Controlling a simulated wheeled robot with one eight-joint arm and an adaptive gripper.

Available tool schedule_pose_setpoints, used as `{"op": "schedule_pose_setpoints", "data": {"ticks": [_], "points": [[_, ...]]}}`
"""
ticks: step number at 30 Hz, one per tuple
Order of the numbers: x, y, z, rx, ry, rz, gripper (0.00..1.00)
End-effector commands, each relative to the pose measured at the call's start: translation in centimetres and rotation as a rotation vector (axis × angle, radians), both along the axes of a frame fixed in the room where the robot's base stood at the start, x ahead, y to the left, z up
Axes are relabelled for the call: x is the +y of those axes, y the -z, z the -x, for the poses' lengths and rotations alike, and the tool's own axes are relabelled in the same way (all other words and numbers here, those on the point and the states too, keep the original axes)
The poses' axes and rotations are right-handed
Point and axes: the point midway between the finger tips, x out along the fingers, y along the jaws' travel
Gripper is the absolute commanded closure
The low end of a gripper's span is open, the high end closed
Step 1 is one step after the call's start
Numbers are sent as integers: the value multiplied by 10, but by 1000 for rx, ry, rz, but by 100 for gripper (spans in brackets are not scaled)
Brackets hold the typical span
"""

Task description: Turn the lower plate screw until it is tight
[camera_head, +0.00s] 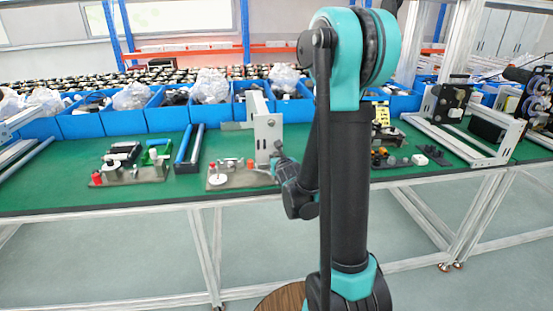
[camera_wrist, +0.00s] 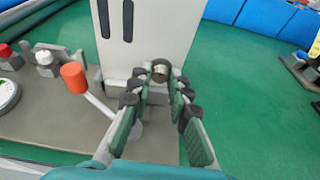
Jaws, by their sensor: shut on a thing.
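The lower plate screw (camera_wrist: 160,69) is a small round metal head low on the front of an upright light-grey plate (camera_wrist: 147,30). In the wrist view my gripper (camera_wrist: 160,75) has its fingertips at the screw, one on each side, and is shut on it. In the head view the plate (camera_head: 266,135) stands on a grey base (camera_head: 225,182) on the green table. My gripper (camera_head: 278,160) reaches the plate's lower right there; the screw is too small to make out in that view.
A clamp with an orange-red tip (camera_wrist: 74,77) stands left of my gripper, its lever close to the left finger. Blue bins (camera_head: 210,112) line the back of the table. Another fixture (camera_head: 125,165) stands further left.

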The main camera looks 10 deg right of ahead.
Motion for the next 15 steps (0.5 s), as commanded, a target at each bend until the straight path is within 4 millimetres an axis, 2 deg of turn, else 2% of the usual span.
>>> {"op": "schedule_pose_setpoints", "data": {"ticks": [3,4,7,15], "points": [[0,0,0,1,0,1,100],[0,0,0,1,0,1,78],[0,0,0,1,0,1,67],[0,0,0,0,-1,5,67]]}}
